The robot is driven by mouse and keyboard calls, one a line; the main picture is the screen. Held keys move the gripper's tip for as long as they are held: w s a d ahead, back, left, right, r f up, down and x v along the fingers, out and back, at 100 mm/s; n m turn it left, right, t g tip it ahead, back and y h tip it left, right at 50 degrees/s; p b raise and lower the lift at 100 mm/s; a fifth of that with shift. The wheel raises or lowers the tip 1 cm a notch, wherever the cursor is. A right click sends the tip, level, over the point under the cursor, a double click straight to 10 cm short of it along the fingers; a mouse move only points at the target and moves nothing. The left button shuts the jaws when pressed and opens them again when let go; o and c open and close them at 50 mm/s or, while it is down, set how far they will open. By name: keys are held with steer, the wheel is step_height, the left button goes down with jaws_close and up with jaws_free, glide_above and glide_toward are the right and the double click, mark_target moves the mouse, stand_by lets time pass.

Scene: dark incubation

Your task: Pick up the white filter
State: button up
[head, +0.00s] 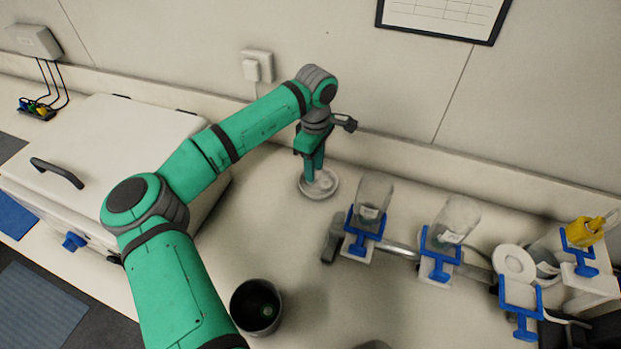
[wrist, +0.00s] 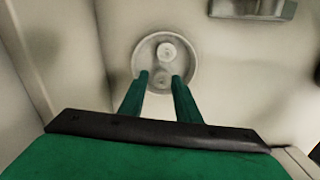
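A round white filter-like piece (head: 328,194) with a raised rim stands on the bench below my gripper (head: 311,176). I take it to be the white filter. In the wrist view the piece (wrist: 148,52) shows a round knob in its upper half and a smaller raised part lower down. My gripper (wrist: 160,79) points down at it with its green fingers apart. The fingertips overlap the lower part of the disc, one on each side of the smaller raised part. I cannot tell whether they touch it.
Clear bottles (head: 374,197) (head: 455,220) stand in blue-clamped holders to the right. A white ring (head: 514,262) and a yellow-topped item (head: 585,231) are farther right. A dark cup (head: 257,306) stands in front. A white lidded box (head: 105,150) is left. The wall is close behind.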

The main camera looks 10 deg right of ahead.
steer(key=shift+w+a+f, duration=0.1)
steer(key=shift+a+f, duration=0.15)
steer(key=shift+f, duration=0.45)
steer(key=shift+a+f, duration=0.25)
steer(key=shift+f, duration=0.4)
steer(key=shift+c, duration=0.6)
steer(key=c, duration=0.6)
steer(key=shift+o, duration=0.2)
